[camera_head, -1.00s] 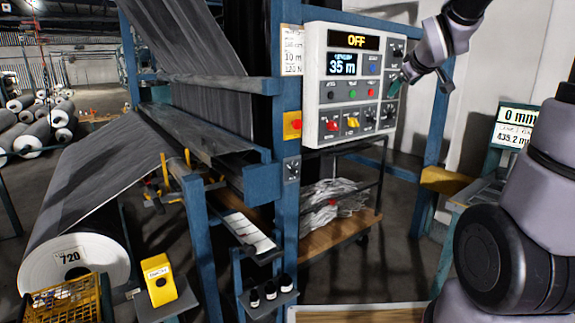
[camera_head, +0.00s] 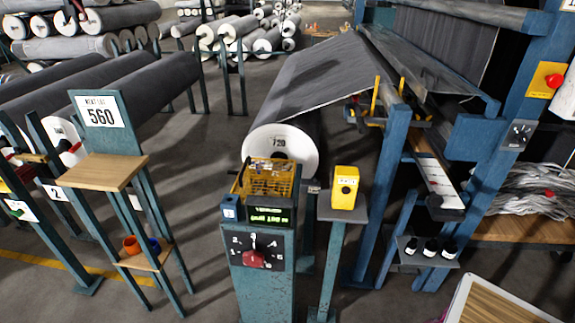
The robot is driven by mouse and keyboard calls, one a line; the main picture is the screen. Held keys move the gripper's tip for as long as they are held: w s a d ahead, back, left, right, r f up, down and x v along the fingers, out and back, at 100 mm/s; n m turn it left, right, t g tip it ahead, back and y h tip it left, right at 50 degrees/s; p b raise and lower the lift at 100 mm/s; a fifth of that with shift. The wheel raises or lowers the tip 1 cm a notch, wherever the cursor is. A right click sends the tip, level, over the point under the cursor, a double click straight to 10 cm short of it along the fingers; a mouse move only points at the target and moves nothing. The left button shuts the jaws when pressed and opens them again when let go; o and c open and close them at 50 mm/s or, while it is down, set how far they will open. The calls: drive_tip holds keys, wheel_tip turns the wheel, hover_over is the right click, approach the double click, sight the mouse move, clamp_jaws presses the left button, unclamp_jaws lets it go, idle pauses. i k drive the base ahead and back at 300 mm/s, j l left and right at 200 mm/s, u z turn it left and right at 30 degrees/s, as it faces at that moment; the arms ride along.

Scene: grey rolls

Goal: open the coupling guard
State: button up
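A yellow mesh guard (camera_head: 270,180), which looks like the coupling guard, sits on top of a teal pedestal (camera_head: 262,285) in front of the grey roll marked 720 (camera_head: 284,148). It appears to be down over the end of the roll's shaft, but what lies under the mesh is hard to make out. The pedestal carries a small green-lit display (camera_head: 268,215) and a red rotary knob (camera_head: 257,258) on a numbered dial. My gripper is not in view.
A yellow box (camera_head: 345,187) stands on a narrow post just right of the pedestal.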

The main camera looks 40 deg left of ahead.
sight(248, 160)
drive_tip(key=u, duration=2)
drive_tip(key=i+j, duration=0.25)
drive_tip(key=i, duration=0.2)
drive_tip(key=i+j, duration=0.2)
drive_tip(key=i, duration=0.3)
drive_tip(key=z, duration=0.05)
